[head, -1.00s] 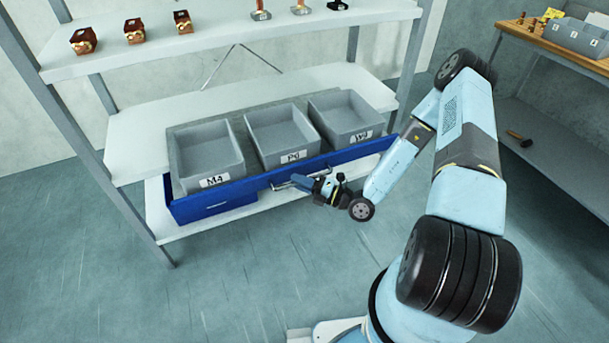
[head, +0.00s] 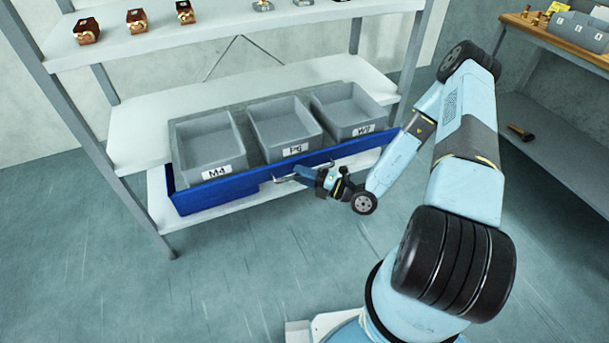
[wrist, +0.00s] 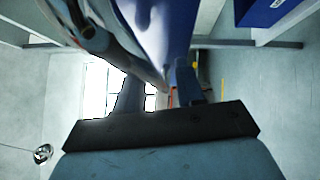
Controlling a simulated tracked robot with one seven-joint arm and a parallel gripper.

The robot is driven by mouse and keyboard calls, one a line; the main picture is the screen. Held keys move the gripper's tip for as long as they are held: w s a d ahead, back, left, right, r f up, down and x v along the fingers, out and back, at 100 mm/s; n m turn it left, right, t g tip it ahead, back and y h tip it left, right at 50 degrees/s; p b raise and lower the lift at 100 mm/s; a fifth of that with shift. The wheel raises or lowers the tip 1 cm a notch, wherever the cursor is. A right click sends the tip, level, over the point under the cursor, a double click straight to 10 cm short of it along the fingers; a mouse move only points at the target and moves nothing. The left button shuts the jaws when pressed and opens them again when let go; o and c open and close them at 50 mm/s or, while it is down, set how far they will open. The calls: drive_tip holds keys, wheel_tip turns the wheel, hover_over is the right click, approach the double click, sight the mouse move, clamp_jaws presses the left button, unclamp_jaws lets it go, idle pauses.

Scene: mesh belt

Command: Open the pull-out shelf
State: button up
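The pull-out shelf is a blue tray (head: 222,191) low in the rack, with a long blue front and grey bins on it. A thin light handle (head: 283,180) sits on the middle of its front. My gripper (head: 298,174) reaches in from the right, with its tip at the handle; whether it grips the bar is hidden. In the wrist view the two fingers stand apart, and a dark blue-grey form comes down from the top between them. A blue corner of the shelf (wrist: 262,10) shows at the top right there.
Grey bins marked M4 (head: 214,172), P6 (head: 295,150) and W-something (head: 363,129) stand on the tray. The white rack boards (head: 130,135) lie above and below it. A workbench (head: 560,45) stands at the right. The floor in front is clear.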

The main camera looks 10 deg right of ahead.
drive_tip(key=v, duration=1.3)
drive_tip(key=shift+d+f, duration=0.2)
drive_tip(key=shift+d, duration=0.15)
drive_tip(key=shift+s+r, duration=0.1)
drive_tip(key=shift+s, duration=0.05)
drive_tip(key=s+r+n+g+h, duration=0.2)
drive_tip(key=r+n+g+h, duration=0.3)
drive_tip(key=r+n, duration=0.7)
drive_tip(key=s+r+n+g+h, duration=0.2)
drive_tip(key=r+n+g, duration=0.6)
drive_tip(key=r+n, duration=0.45)
drive_tip(key=s+d+r+n+t+h, duration=0.2)
drive_tip(key=s+r+n+t+h, duration=0.2)
drive_tip(key=r+n, duration=0.4)
drive_tip(key=s+d+r+n+t+h, duration=0.2)
drive_tip(key=s+r+n+t+h, duration=0.3)
drive_tip(key=r, duration=1)
drive_tip(key=shift+s+r+n+h, duration=0.2)
drive_tip(key=shift+s+n+h, duration=0.3)
drive_tip(key=shift+s+n, duration=0.8)
drive_tip(key=shift+o, duration=0.3)
drive_tip(key=shift+a, duration=0.1)
